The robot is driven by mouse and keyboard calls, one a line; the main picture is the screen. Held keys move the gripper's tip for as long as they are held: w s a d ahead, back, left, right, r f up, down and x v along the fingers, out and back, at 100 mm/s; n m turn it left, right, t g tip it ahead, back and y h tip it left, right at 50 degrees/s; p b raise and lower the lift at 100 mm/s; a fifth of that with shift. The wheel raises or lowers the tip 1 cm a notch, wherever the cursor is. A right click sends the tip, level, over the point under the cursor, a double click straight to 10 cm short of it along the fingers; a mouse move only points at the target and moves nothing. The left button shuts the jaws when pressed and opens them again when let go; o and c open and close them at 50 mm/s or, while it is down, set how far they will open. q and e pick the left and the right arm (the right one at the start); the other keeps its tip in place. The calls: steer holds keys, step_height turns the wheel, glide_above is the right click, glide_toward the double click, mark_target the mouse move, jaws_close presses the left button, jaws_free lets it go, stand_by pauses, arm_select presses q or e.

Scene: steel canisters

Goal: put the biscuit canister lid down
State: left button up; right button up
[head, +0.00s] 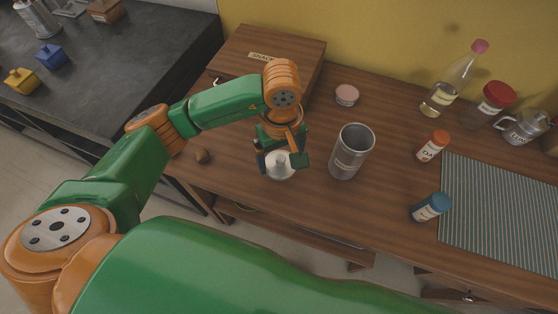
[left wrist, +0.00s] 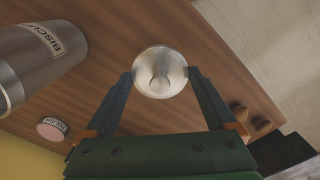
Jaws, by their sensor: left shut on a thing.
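The biscuit canister lid (head: 280,167) is a round steel lid with a knob; it also shows in the left wrist view (left wrist: 150,86). My right gripper is not in view.
A wooden box (head: 285,45) stands behind the gripper, with a small pink-topped tin (head: 347,95) nearby. A small brown object (head: 202,156) lies left of the lid. Jars, a bottle (head: 450,85) and a striped mat (head: 500,215) are at right. Bare wood surrounds the lid.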

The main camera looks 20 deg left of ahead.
mark_target(280, 163)
arm_select(q)
steer(key=f, duration=0.2)
steer(key=f+p, duration=0.1)
steer(key=shift+w+a+f, duration=0.25)
steer(key=shift+w+f, duration=0.15)
steer(key=shift+f, duration=0.4)
steer(key=o, duration=1)
steer(key=shift+o, duration=0.2)
steer(key=shift+r, duration=0.35)
step_height(280, 163, up, 12)
steer(key=shift+f, duration=0.15)
